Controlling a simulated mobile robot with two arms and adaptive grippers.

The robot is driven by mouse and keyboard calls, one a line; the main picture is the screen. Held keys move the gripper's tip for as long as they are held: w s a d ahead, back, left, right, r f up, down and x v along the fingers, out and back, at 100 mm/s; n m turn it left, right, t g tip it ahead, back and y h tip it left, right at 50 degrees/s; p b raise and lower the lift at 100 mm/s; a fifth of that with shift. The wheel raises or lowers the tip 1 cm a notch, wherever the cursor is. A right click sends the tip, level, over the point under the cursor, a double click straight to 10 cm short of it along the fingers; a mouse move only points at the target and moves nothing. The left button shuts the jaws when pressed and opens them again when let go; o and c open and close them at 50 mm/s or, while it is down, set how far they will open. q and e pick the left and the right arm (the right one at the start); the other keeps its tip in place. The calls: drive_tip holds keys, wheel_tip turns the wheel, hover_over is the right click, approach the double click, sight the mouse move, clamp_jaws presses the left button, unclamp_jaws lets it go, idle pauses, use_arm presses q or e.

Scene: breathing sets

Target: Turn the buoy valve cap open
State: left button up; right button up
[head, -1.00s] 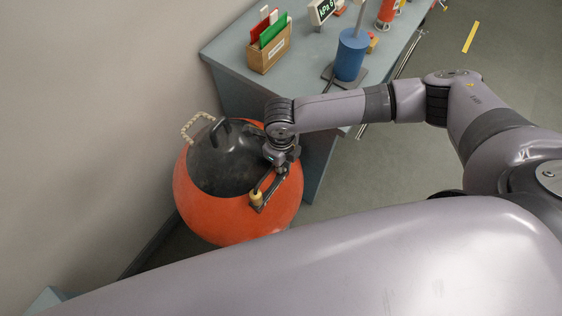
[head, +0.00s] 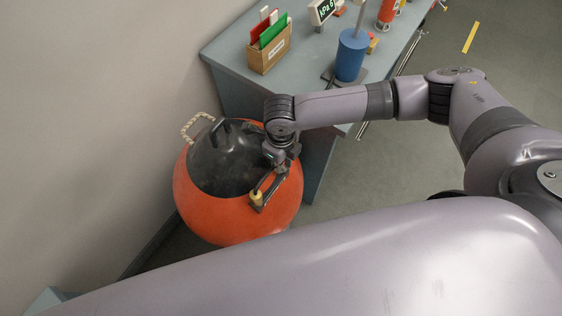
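The buoy (head: 236,224) is a large orange ball with a black top, a black handle and a rope loop, standing on the floor at the left. A small pale yellow cap-like piece (head: 256,197) shows on its upper right side, by a dark bar. My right gripper (head: 268,178) points down at the buoy's right upper side, close beside the yellow piece. The fingers are small and partly hidden by my wrist, so I cannot tell whether they touch or hold it. My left gripper is out of view.
A grey-blue table (head: 231,51) stands behind the buoy. It bears a wooden box (head: 268,54) with coloured folders, a blue cylinder (head: 351,56), a display (head: 322,11) and a red cylinder (head: 387,10). A wall is close at the left. Floor is clear at the right.

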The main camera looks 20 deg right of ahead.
wheel_tip(320, 180, up, 11)
idle(0.3)
drive_tip(key=shift+a+f, duration=0.1)
idle(0.4)
